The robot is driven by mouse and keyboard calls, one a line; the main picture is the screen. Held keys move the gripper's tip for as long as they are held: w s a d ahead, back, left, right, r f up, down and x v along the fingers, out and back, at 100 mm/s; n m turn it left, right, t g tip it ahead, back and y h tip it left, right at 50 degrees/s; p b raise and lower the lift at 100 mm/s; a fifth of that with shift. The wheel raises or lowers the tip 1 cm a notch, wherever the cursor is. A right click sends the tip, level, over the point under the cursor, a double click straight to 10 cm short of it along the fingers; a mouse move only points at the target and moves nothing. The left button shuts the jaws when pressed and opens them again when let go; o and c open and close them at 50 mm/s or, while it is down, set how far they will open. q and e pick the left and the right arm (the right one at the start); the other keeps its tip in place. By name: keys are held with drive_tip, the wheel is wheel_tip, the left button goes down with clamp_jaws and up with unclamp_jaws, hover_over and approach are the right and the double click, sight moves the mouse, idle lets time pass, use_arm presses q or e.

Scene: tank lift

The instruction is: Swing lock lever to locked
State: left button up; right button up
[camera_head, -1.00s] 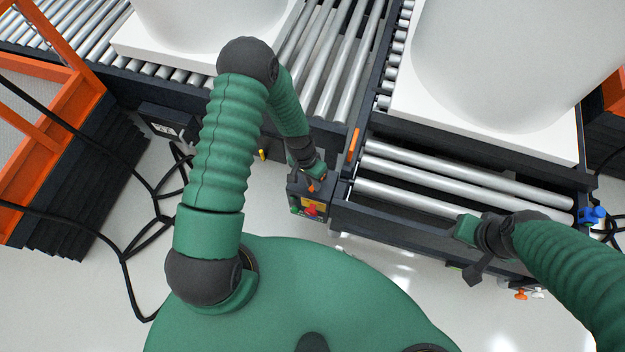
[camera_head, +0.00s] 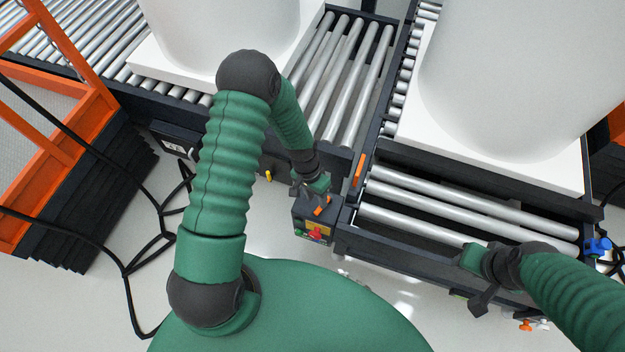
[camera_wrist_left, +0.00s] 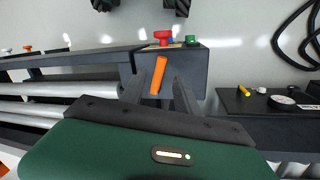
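An orange lever (camera_head: 321,206) stands on the dark control box (camera_head: 314,231) at the corner of the roller conveyor. I take it as the lock lever. My left gripper (camera_head: 311,194) is directly above and behind it. In the left wrist view, the tilted orange lever (camera_wrist_left: 158,75) shows between the two dark, spread fingers of my left gripper (camera_wrist_left: 158,88). I cannot tell whether either finger touches it. The box carries red, blue and green knobs at its far edge. My right gripper (camera_head: 481,282) is over the conveyor's front rail; its opening is unclear.
A second orange bar (camera_head: 359,169) stands by the gap between the two conveyors. White tanks on pallets sit on the rear (camera_head: 222,28) and right (camera_head: 505,80) rollers. Black cables (camera_head: 150,235) and an orange-framed structure (camera_head: 55,140) are at left. A blue knob (camera_head: 598,246) is at right.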

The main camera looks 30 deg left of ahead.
use_arm(q)
wheel_tip(320, 180, up, 12)
drive_tip(key=a+p, duration=0.2)
drive_tip(key=shift+w+a+f, duration=0.15)
